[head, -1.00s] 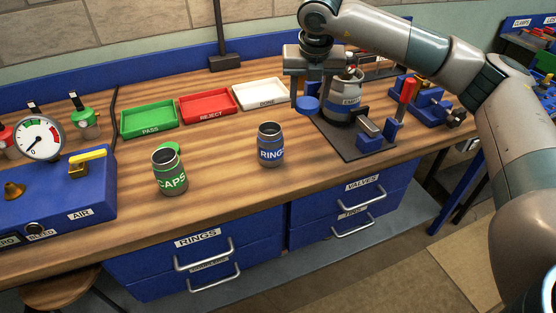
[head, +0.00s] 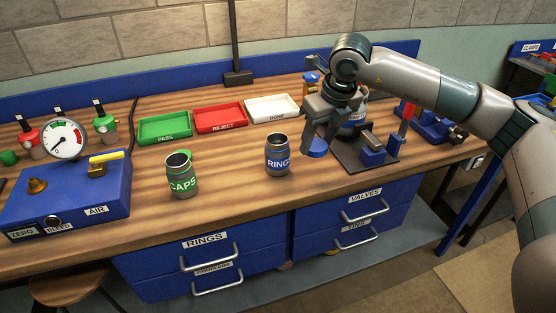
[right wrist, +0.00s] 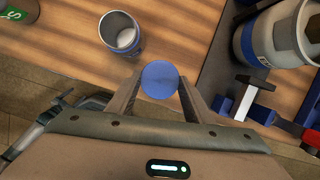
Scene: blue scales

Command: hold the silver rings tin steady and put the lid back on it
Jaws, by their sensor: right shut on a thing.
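The silver rings tin (head: 278,158) stands upright on the bench with a blue RINGS label, its top open. In the right wrist view the tin (right wrist: 120,38) shows its open mouth, at the upper left of the jaws. My right gripper (head: 318,141) is shut on the round blue lid (head: 317,149), just right of the tin and apart from it. In the right wrist view the lid (right wrist: 159,79) sits between the two fingertips. My left gripper is not in view, and nothing holds the tin.
A green CAPS tin (head: 181,177) stands open to the left. Green, red and white trays (head: 219,118) line the back. A dark fixture plate (head: 350,160) with a larger canister (head: 357,117) and a red-handled clamp (head: 407,112) lies close right of the gripper. The bench front between the tins is clear.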

